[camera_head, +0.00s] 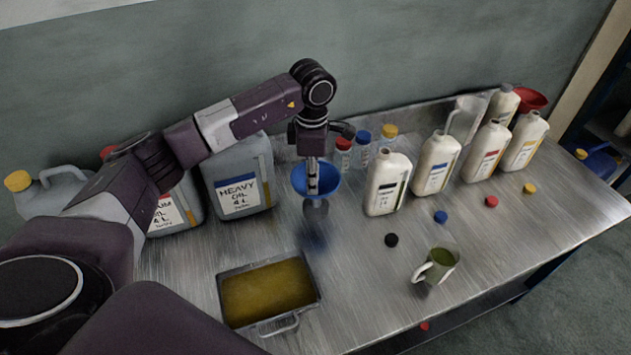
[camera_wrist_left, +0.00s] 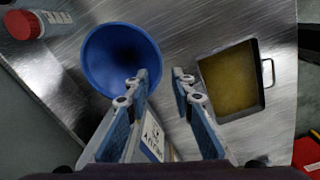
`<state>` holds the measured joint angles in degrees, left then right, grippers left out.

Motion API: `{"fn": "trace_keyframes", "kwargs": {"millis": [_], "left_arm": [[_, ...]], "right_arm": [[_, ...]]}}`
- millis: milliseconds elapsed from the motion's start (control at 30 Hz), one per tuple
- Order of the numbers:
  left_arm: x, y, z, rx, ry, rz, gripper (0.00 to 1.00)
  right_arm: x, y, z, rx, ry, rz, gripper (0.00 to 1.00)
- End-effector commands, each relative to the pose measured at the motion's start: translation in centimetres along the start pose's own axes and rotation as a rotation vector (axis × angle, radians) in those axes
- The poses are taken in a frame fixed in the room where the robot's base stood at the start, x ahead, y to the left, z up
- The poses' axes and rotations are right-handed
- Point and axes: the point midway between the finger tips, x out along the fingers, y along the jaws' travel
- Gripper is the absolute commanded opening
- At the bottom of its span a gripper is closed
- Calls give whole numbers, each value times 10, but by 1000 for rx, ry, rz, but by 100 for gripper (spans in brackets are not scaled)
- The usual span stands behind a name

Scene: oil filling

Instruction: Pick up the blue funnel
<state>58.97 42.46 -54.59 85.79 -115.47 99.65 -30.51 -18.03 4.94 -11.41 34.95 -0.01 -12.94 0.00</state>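The blue funnel (camera_head: 328,180) is at the back of the metal table, wide mouth up, between the heavy oil canister and the white bottles. In the left wrist view the funnel (camera_wrist_left: 110,50) shows its round mouth at upper left. My left gripper (camera_head: 312,188) points down at the funnel. In the left wrist view its fingers (camera_wrist_left: 161,76) are apart, with nothing between them; the left finger overlaps the funnel's rim and the right finger is outside it. Contact cannot be told. My right gripper is out of view.
A tray of oil (camera_head: 268,291) lies in front of the funnel. A grey heavy oil canister (camera_head: 232,170) stands left; white bottles (camera_head: 388,184) stand right, with loose caps before them. A cup (camera_head: 437,265) is near the front edge. Small capped bottles (camera_head: 362,150) stand behind.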

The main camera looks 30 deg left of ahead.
Motion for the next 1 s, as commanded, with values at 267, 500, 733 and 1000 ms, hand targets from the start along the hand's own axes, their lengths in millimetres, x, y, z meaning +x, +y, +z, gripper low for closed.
{"fn": "trace_keyframes", "kwargs": {"millis": [267,500,733,1000], "left_arm": [[31,-4,-2,-2,2,-5,22],[49,-3,-2,0,0,1,22],[49,-3,-2,0,0,1,15],[48,-3,-2,0,0,1,0]], "right_arm": [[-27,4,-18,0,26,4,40],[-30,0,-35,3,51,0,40],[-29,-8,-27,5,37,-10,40],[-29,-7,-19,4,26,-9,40]]}}
